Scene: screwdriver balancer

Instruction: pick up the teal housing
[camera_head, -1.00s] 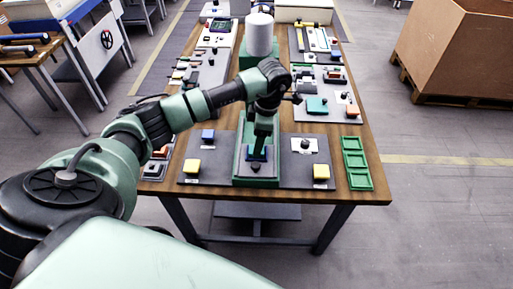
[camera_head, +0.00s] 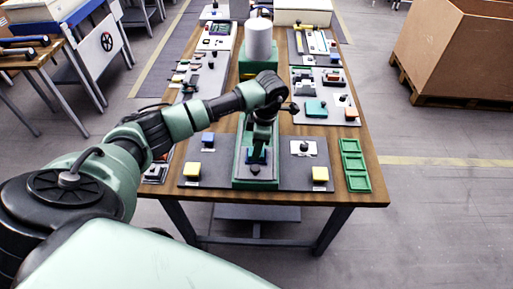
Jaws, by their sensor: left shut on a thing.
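The teal housing (camera_head: 316,108) lies on the grey panel at the right side of the table, apart from my gripper. My left gripper (camera_head: 257,152) points down over the green fixture (camera_head: 241,170) at the near middle of the table. It is shut on a dark blue block (camera_head: 257,159) low in this fixture. The fingers and wrist hide part of the block, and I cannot tell whether it touches the fixture's floor. My right gripper is not in view.
An empty green tray (camera_head: 355,163) lies at the right edge. A white cylinder (camera_head: 258,40) stands at the back. A black knob (camera_head: 304,147) is right of the fixture.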

